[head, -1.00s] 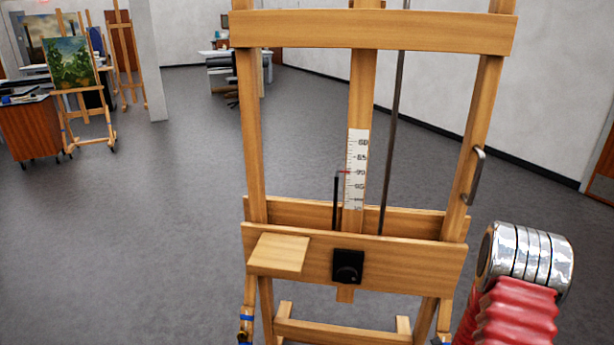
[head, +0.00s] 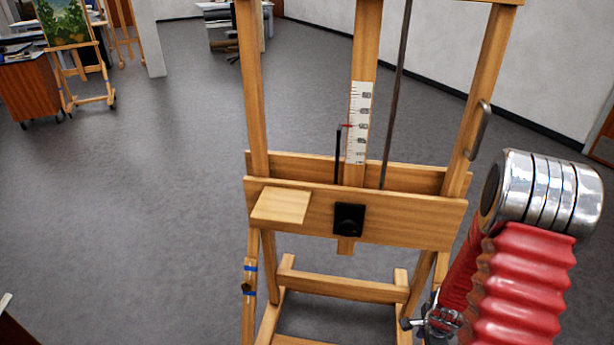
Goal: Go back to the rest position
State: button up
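My arm, with a red ribbed sleeve and a chrome joint, is folded at the lower right of the head view. My gripper (head: 432,322) seems to be the small dark and silver metal end below the rear red sleeve. It is in front of or beside the easel's right leg; I cannot tell whether they touch. Its fingers are too small and partly hidden to show whether they are open or shut, and I see nothing held. The wooden easel (head: 400,213) stands upright ahead, with no picture on its visible lower part.
The easel has a small wooden block (head: 281,205), a black knob (head: 348,219), a scale strip (head: 359,122) and a metal handle (head: 480,130). A brown cabinet (head: 42,93) and a painting on another easel (head: 64,20) stand far left. Grey floor (head: 150,220) is clear at left.

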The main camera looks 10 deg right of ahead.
jog(key=s+a+r+n+t, duration=0.1)
jog(key=s+a+r+n, duration=0.1)
jog(key=a+r+n, duration=0.5)
jog(key=s+a+r+n+t, duration=0.1)
jog(key=s+a+r+n, duration=0.2)
jog(key=r, duration=1.7)
jog(key=s+a+r+n+t, duration=0.2)
jog(key=s+a+r+n, duration=0.1)
jog(key=a+r+n, duration=0.7)
notch_tip(320, 180, up, 4)
jog(key=shift+a+f+n+y, duration=0.15)
jog(key=shift+a+n+y, duration=0.25)
jog(key=shift+a, duration=0.35)
